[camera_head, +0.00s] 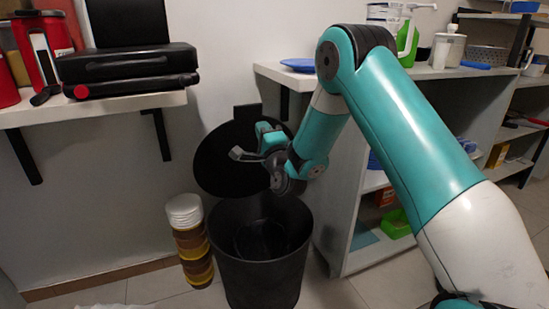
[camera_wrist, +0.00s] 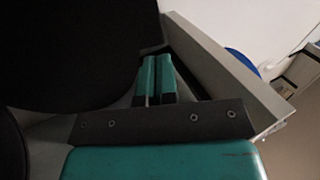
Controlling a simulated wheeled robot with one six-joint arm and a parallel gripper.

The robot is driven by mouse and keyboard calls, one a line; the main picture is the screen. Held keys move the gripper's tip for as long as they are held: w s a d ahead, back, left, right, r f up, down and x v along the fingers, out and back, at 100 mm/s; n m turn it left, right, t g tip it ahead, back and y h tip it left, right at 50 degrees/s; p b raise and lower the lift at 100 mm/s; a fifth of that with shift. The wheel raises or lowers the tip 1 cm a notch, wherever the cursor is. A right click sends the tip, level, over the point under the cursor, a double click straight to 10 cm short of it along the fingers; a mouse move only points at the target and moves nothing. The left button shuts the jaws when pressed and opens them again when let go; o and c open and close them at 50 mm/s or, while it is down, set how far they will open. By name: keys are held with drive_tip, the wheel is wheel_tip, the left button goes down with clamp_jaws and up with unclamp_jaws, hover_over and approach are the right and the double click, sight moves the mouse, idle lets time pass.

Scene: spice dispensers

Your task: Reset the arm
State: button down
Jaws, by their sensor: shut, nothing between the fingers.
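My gripper (camera_head: 238,154) is at the end of my teal and white arm, in front of the raised black lid (camera_head: 222,168) and above the open black bin (camera_head: 262,272). In the wrist view my gripper (camera_wrist: 156,82) has its two teal fingers close together, with nothing held between them. The dark round lid (camera_wrist: 75,45) fills the upper left of the wrist view. My arm is bent, with its elbow high in front of the right-hand shelf.
A shelf unit (camera_head: 350,230) stands right of the bin, with a blue plate (camera_head: 300,64) on top. A wall shelf (camera_head: 95,107) with black cases is at left. A stack of brown containers (camera_head: 193,250) stands left of the bin.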

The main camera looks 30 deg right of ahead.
drive_tip(key=s+a+r+n+g+y, duration=0.1)
drive_tip(key=s+a+n+g+y, duration=0.7)
drive_tip(key=s+a+n+g, duration=0.7)
drive_tip(key=s+a+n+g+h, duration=0.1)
drive_tip(key=s+n+g, duration=0.75)
drive_tip(key=s, duration=1.65)
wheel_tip(320, 180, up, 38)
drive_tip(key=s+n+t+p, duration=0.1)
drive_tip(key=n+p, duration=0.1)
drive_tip(key=p, duration=3.5)
drive_tip(key=shift+d+f+h, duration=0.25)
drive_tip(key=shift+h, duration=0.15)
